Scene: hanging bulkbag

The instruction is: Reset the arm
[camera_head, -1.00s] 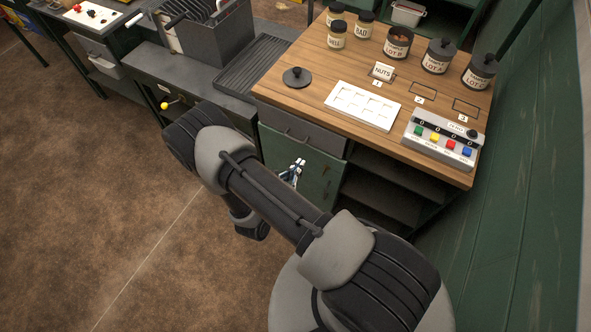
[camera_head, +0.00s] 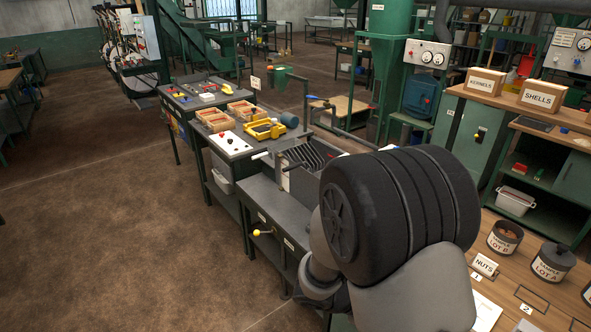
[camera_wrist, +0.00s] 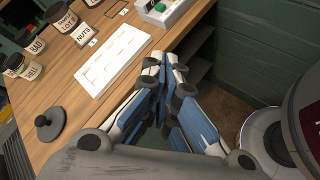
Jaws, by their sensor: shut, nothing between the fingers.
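My gripper (camera_wrist: 168,66) is in the wrist view. Its blue and white fingers are together at the tips with nothing between them. It is beside the front edge of a wooden bench (camera_wrist: 73,75), with a shelf opening and the floor behind it. In the head view my arm (camera_head: 400,220) fills the lower middle and right, its large black and grey joint close to the camera. The gripper does not show there, and part of the bench is hidden behind the arm.
A green wall (camera_wrist: 260,50) stands right of the gripper. Another bench with wooden boxes (camera_head: 216,119) is farther back. Open floor (camera_head: 120,230) lies left.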

